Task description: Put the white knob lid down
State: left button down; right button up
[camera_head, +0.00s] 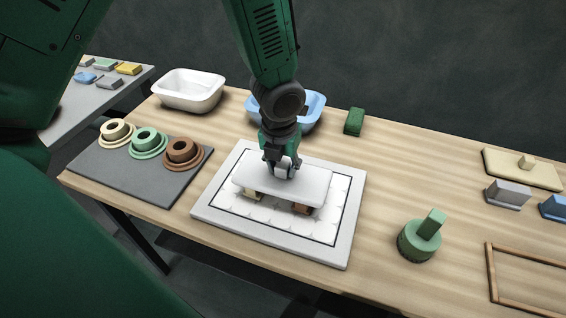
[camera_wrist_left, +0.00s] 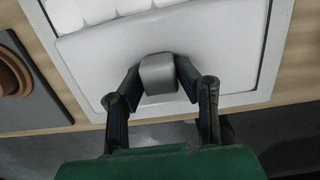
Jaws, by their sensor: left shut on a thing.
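The white knob lid (camera_head: 312,188) is a flat rectangular slab, roughly level over the middle of a white tiled tray (camera_head: 345,220) with a dark inner line. Small brown blocks (camera_head: 302,208) show under its edge; I cannot tell whether the lid rests on them or hangs just above. My left gripper (camera_head: 282,168) comes down from above and is shut on the lid's knob. In the left wrist view the grey knob (camera_wrist_left: 158,74) sits between the two fingers (camera_wrist_left: 158,80), with the lid (camera_wrist_left: 215,40) spread beneath. My right gripper is not in view.
Left of the tray, a dark grey board (camera_head: 110,170) bears cream, green and brown ringed pieces. A white basin (camera_head: 190,92) and a blue basin (camera_head: 314,108) stand behind. A green knobbed piece (camera_head: 416,243) and wooden frame (camera_head: 492,275) lie right. Bare table lies between.

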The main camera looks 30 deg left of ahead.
aim_at(281, 180)
pick_arm(q)
jog(key=c, duration=1.2)
grip_release()
jog(key=shift+d, duration=0.1)
jog(key=r, duration=0.4)
jog(key=s+r+p, duration=0.1)
jog(key=r, duration=0.8)
jog(key=shift+s+d+p, duration=0.15)
jog(key=shift+s+p, duration=0.1)
jog(key=shift+p, duration=0.1)
